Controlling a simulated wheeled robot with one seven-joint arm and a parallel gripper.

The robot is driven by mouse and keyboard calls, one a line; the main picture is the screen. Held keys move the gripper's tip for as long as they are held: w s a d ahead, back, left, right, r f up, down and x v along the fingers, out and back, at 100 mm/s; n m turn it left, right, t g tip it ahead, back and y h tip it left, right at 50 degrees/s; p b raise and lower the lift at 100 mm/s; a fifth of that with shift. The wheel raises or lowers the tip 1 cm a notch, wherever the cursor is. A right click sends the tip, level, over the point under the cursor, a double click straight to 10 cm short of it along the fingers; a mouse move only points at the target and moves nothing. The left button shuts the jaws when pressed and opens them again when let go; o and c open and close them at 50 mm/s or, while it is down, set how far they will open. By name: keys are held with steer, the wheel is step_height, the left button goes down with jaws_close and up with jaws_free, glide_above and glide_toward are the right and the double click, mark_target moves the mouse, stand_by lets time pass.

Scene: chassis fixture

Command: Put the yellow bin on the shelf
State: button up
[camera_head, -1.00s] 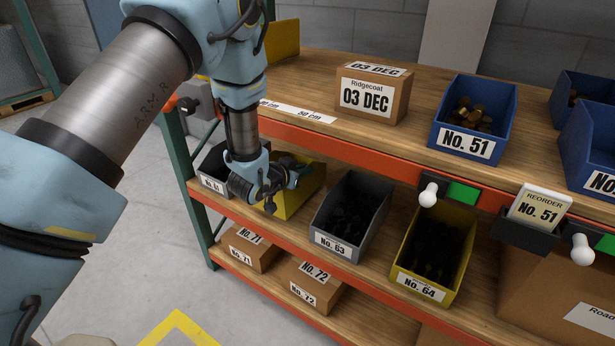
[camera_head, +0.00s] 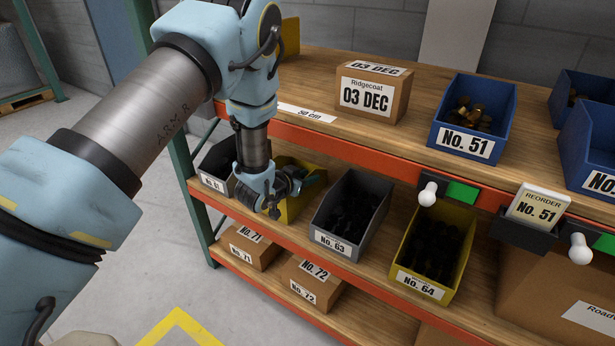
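A yellow bin (camera_head: 291,212) sits on the middle shelf (camera_head: 399,206), between the grey No. 61 bin (camera_head: 214,163) and the grey No. 63 bin (camera_head: 342,247). Much of it, including any front label, is hidden behind my gripper (camera_head: 286,196). My gripper is at the near side of this bin, overlapping it in view. Whether it touches the bin, and whether its fingers are open or shut, I cannot tell. A second yellow bin, labelled No. 64 (camera_head: 424,285), stands further right on the same shelf with dark parts inside.
Above is the wooden top with an orange edge (camera_head: 365,155), carrying the 03 DEC carton (camera_head: 374,95) and blue No. 51 bin (camera_head: 474,118). White knobs and green panels (camera_head: 462,193) project from that edge. Cartons No. 71 (camera_head: 251,246) and No. 72 (camera_head: 312,283) lie below.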

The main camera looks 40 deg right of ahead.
steer(key=shift+a, duration=0.1)
steer(key=v, duration=1.2)
steer(key=w+a+r+n+t+y, duration=0.2)
steer(key=w+a+r+n+y, duration=0.15)
steer(key=w+a, duration=0.55)
steer(key=w+a+r+n+t+y, duration=0.1)
steer(key=w+a+r+n+y, duration=0.3)
steer(key=a, duration=0.9)
steer(key=s+a+r+n+g+y, duration=0.2)
steer(key=s+a, duration=0.3)
steer(key=a, duration=0.6)
steer(key=s+a+r+n+g+y, duration=0.2)
steer(key=s+a+n, duration=0.3)
steer(key=a, duration=0.6)
steer(key=shift+s+r+g+y+b, duration=0.15)
steer(key=shift+r+g+y+b, duration=0.25)
steer(key=shift+r+y, duration=0.2)
steer(key=shift+a, duration=0.15)
